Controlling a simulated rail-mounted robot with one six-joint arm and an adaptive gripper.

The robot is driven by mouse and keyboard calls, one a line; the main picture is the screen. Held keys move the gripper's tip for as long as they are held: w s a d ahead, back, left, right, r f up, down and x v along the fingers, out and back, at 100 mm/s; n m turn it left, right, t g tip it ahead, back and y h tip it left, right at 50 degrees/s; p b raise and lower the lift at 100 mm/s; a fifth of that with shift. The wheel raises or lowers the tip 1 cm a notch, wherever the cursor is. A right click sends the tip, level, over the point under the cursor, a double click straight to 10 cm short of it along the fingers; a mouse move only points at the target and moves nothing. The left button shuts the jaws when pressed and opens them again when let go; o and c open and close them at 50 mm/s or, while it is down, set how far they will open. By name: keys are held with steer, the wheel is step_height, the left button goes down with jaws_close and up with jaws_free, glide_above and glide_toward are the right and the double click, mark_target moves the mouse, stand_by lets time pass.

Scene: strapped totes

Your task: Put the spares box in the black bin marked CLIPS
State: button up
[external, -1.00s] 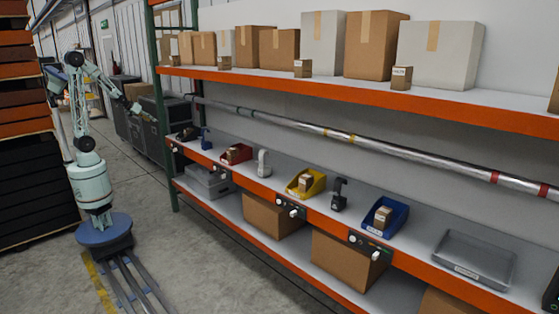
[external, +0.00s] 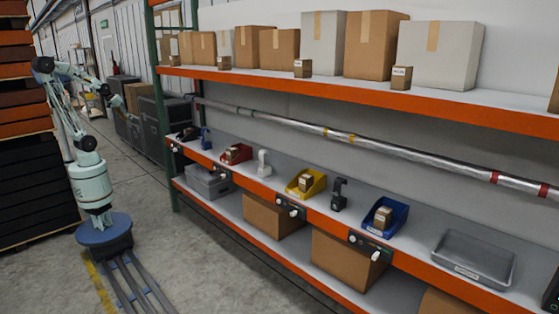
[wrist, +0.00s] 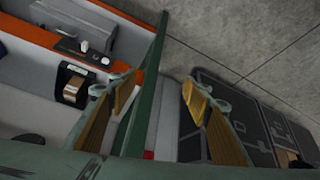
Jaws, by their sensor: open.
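My gripper (external: 121,106) is at the far left, in the aisle in front of the racking's end. In the wrist view my gripper (wrist: 158,92) has its two tan-padded fingers wide apart with nothing between them. A black bin (external: 187,133) stands at the far left end of the middle shelf; its marking is too small to read. The wrist view shows a dark bin (wrist: 82,70) with a small brown box in it, left of the fingers. Small labelled boxes (external: 223,62), (external: 303,68) and (external: 401,78) stand on the top shelf; I cannot tell which is the spares box.
A red bin (external: 228,158), a yellow bin (external: 315,187), a blue bin (external: 398,221) and a grey tray (external: 450,262) stand along the middle shelf. A green post (external: 157,110) and a long pipe (external: 290,122) are obstacles. Black cases (external: 160,122) stand behind my arm.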

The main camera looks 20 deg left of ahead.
steer(key=s+a+r+g, duration=0.1)
steer(key=s+a, duration=0.2)
steer(key=s, duration=0.5)
steer(key=s+a+r+g+y, duration=0.1)
steer(key=s+a, duration=0.2)
steer(key=s, duration=0.6)
steer(key=shift+s+r+n, duration=0.2)
steer(key=shift+r+n, duration=0.05)
steer(key=shift+n, duration=0.15)
